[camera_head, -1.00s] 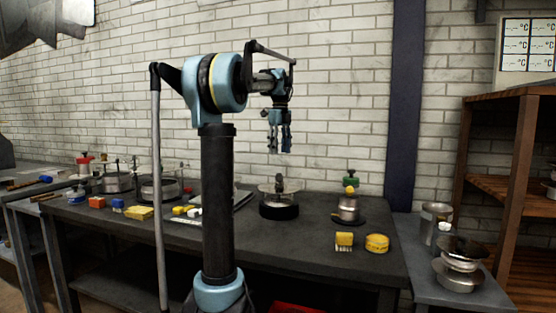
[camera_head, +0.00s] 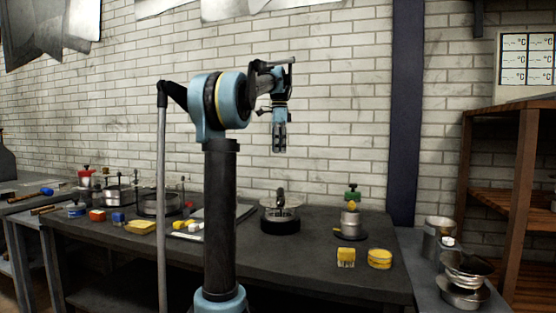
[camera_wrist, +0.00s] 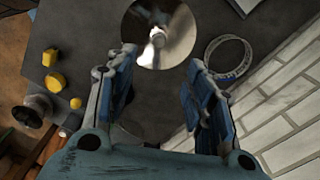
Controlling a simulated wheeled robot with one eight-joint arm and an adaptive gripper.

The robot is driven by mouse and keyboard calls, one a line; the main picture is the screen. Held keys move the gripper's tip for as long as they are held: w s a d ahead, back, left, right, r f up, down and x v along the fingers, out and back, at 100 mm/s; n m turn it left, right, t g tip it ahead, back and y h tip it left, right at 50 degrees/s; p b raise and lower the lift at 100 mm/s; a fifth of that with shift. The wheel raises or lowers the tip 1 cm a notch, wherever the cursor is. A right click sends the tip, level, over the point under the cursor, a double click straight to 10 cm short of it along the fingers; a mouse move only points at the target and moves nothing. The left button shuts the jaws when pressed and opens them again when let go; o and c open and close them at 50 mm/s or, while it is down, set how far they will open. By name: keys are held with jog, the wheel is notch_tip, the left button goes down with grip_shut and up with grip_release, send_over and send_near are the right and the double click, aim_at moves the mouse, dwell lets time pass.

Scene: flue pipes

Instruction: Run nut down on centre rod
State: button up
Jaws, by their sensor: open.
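The round assembly (camera_head: 280,212) stands on the dark bench, with a pale disc above a black base. A dark upright piece, likely the centre rod with its nut, rises from its middle. In the wrist view the shiny disc (camera_wrist: 178,25) lies beyond my fingertips, with a bright rod end or nut (camera_wrist: 157,37) at its centre; I cannot tell which. My gripper (camera_head: 279,150) hangs above the assembly, pointing down, clear of it. In the wrist view my gripper (camera_wrist: 160,56) is open, its two blue fingers apart with nothing between them.
Coloured blocks and pots lie to the left. A ring (camera_wrist: 228,58) lies near the brick wall.

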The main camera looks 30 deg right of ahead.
aim_at(281, 191)
notch_tip(281, 191, down, 17)
jog(key=shift+f, duration=0.1)
dwell(0.7)
grip_shut()
jog(key=m, duration=0.4)
jog(key=shift+w+d, duration=0.1)
jog(key=shift+d, duration=0.05)
jog(key=m, duration=0.4)
jog(key=shift+d, duration=0.1)
jog(key=m, duration=0.3)
jog(key=shift+d+m, duration=0.15)
jog(key=shift+m, duration=0.25)
jog(key=m, duration=0.4)
jog(key=shift+w+d, duration=0.15)
